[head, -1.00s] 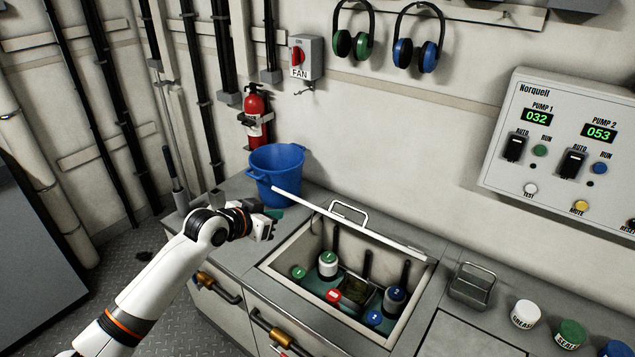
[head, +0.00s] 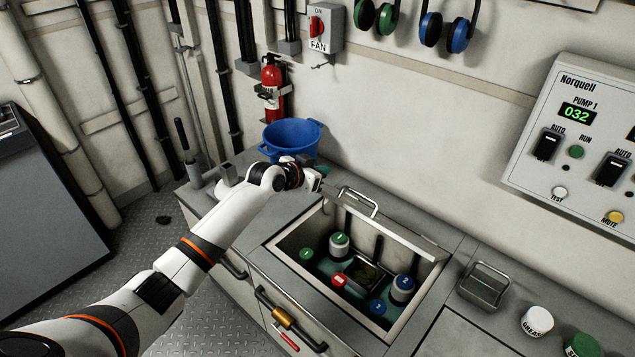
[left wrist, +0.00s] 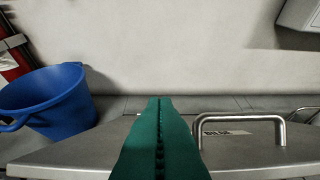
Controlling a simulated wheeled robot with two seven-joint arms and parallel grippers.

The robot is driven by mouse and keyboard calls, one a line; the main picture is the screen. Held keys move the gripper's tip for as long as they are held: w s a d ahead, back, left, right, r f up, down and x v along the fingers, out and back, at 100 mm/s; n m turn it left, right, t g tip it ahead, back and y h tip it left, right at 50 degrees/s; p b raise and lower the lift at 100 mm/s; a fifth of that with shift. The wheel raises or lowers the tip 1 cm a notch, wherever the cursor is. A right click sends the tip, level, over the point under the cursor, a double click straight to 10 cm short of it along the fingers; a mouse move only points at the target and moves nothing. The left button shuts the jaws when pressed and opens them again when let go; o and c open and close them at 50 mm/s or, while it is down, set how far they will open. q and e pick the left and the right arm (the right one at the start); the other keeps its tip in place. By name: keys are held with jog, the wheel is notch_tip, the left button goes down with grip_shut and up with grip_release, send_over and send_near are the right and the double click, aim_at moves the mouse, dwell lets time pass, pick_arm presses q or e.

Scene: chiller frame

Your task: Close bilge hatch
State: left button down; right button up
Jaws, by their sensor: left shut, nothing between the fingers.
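The bilge hatch lid (head: 405,236) stands open along the back edge of its opening, seen nearly edge-on in the head view. Its metal handle (head: 357,201) points to the back. In the left wrist view the lid's grey face (left wrist: 65,155) spans the bottom, with the handle (left wrist: 240,119) right of the fingers and a partly hidden label beside it. My left gripper (head: 320,181) is at the lid's left end. Its green fingers (left wrist: 158,140) are shut and empty, overlapping the lid in view; I cannot tell whether they touch. My right gripper is not in view.
The open hatch well (head: 300,237) holds several capped bottles. A blue bucket (head: 292,136) stands behind my left wrist. A metal basket (head: 484,287) and jars (head: 536,321) sit to the right. A pump panel (head: 580,150) and ear defenders (head: 460,33) are on the wall.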

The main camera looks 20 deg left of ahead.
pick_arm(q)
jog(key=shift+x, duration=0.75)
jog(key=shift+s+f, duration=0.1)
jog(key=shift+f, duration=0.15)
jog(key=shift+s+a+f+p, duration=0.25)
jog(key=shift+s+f+p, duration=0.15)
jog(key=shift+s+f, duration=0.2)
jog(key=shift+s+a+f+p, duration=0.25)
jog(key=shift+s+f+p, duration=0.1)
jog(key=shift+s+f, duration=0.25)
